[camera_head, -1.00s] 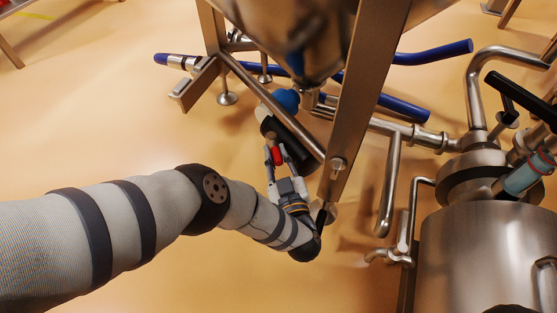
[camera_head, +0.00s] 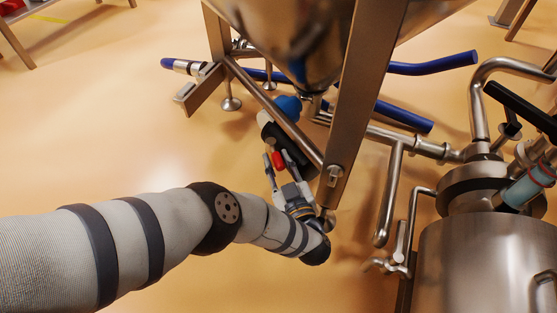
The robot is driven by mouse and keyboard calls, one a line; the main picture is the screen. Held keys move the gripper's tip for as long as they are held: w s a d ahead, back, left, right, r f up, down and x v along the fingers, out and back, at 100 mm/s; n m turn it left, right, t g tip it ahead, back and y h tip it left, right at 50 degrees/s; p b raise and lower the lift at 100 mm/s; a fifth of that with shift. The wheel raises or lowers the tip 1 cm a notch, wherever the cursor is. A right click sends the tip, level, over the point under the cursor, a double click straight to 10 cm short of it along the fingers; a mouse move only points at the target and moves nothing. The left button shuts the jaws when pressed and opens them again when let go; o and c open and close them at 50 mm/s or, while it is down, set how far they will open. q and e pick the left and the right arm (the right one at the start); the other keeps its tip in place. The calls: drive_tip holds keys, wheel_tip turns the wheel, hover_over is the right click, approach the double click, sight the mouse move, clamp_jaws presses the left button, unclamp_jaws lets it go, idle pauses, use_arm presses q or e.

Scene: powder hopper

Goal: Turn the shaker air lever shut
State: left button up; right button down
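A small red lever (camera_head: 279,161), which looks like the shaker air lever, sits at the lower end of a dark cylinder (camera_head: 287,142) under the steel hopper (camera_head: 290,45). My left gripper (camera_head: 278,157) reaches up to it from below, with one finger on each side of the red piece. The fingers are apart. A gap shows on the left side of the red piece; contact on the right side cannot be told. The lever's mount is partly hidden by the fingers and the cylinder. My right gripper is not in view.
A slanted steel leg (camera_head: 350,110) stands close to the right of my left gripper, and a diagonal brace (camera_head: 275,115) runs just above it. A blue hose (camera_head: 403,113) lies behind. A steel vessel (camera_head: 480,255) with pipes stands at right.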

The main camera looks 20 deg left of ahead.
use_arm(q)
drive_tip(key=shift+w+r, duration=0.1)
drive_tip(key=v, duration=1.2)
